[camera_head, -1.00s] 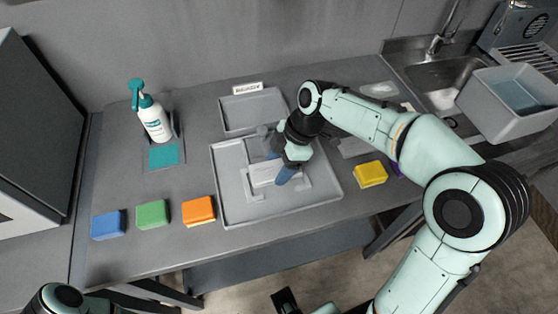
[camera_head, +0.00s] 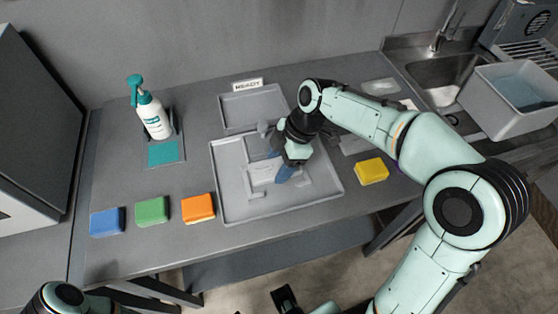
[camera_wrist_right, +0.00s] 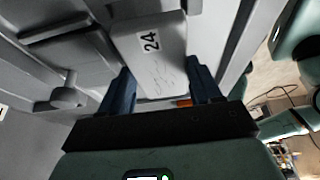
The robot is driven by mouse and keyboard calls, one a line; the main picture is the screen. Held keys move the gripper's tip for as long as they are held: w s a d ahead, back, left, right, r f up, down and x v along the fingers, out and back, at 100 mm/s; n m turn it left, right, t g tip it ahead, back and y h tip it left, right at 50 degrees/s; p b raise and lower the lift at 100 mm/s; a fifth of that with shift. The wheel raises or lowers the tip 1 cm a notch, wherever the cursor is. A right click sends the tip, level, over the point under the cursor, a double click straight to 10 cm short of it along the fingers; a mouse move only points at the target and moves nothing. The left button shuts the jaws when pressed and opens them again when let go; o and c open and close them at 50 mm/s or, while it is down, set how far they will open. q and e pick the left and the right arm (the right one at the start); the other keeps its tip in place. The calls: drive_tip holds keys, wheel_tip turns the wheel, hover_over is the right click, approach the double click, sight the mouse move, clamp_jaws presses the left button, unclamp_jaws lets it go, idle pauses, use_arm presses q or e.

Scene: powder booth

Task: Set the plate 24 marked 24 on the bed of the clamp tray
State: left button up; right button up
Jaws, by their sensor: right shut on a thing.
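The plate 24 (camera_wrist_right: 150,52) is a pale grey block with a white label reading 24, seen in the right wrist view. My right gripper (camera_wrist_right: 158,88) is shut on it, with a blue finger on each side. In the head view the right gripper (camera_head: 278,165) is over the middle of the clamp tray (camera_head: 230,208), a large grey tray with a low rim. The plate (camera_head: 262,173) shows there between the fingers, over the bed. I cannot tell whether it touches the bed.
A smaller tray (camera_head: 240,116) lies behind, by a sign reading READY (camera_head: 247,85). Blue (camera_head: 107,222), green (camera_head: 151,211) and orange (camera_head: 198,207) sponges lie left, a yellow one (camera_head: 372,171) right. A spray bottle (camera_head: 153,116) stands back left. A grey bin (camera_head: 500,117) is by the sink.

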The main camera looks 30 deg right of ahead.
drive_tip(key=shift+f+b, duration=0.55)
drive_tip(key=shift+f, duration=0.2)
idle(0.4)
drive_tip(key=shift+f+b, duration=0.35)
drive_tip(key=shift+b, duration=0.15)
drive_tip(key=shift+f, duration=0.15)
idle(0.4)
drive_tip(key=o, duration=1.5)
drive_tip(key=shift+c, duration=0.2)
